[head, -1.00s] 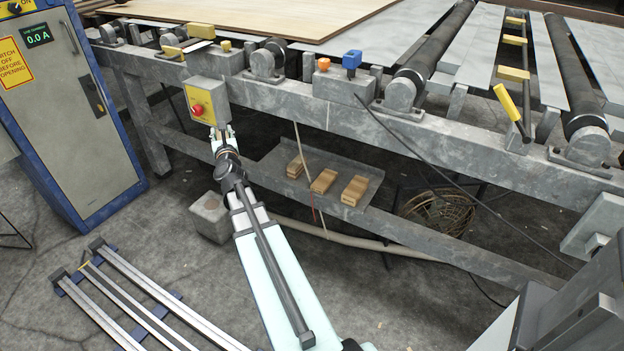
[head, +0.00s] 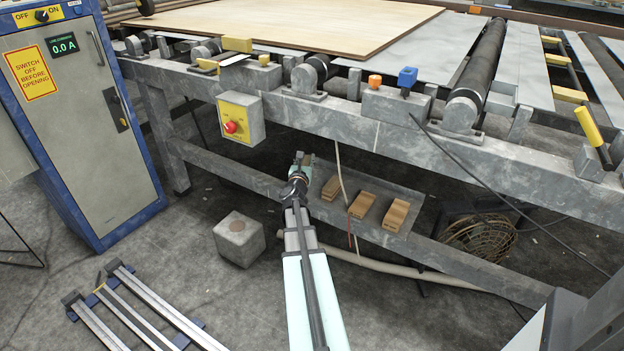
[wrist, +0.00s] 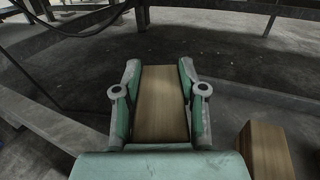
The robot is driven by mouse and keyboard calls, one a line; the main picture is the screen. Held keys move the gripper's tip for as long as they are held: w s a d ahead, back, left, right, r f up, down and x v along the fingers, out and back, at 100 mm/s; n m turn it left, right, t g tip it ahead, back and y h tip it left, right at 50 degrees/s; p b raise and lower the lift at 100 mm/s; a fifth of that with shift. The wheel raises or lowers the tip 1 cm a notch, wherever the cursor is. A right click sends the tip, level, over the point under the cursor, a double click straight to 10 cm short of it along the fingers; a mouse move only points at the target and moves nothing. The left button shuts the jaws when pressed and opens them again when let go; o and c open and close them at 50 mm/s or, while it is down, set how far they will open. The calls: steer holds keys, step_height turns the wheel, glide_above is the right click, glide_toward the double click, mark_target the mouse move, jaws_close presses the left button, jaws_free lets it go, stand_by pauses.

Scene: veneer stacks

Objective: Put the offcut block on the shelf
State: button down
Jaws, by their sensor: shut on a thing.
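My gripper (wrist: 160,72) is shut on a light brown wooden block, the offcut block (wrist: 161,105), gripped between its two green fingers in the wrist view. In the head view my gripper (head: 301,160) is under the machine frame, by the left end of the grey shelf (head: 408,196). The held block is hardly made out there. Three similar blocks sit in a row on the shelf: a left one (head: 331,187), a middle one (head: 361,205) and a right one (head: 396,215). One block (wrist: 266,150) shows right of my gripper in the wrist view. I cannot tell whether the held block touches the shelf.
A frame beam (head: 240,185) runs in front of the shelf. A switch box (head: 240,118) with a red button hangs above left of my gripper. A thin cable (head: 345,185) hangs by the blocks.

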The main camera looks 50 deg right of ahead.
steer(key=shift+f+b, duration=0.95)
steer(key=shift+f, duration=1.65)
steer(key=shift+f, duration=0.15)
steer(key=c, duration=0.7)
jaws_free()
steer(key=shift+o, duration=0.2)
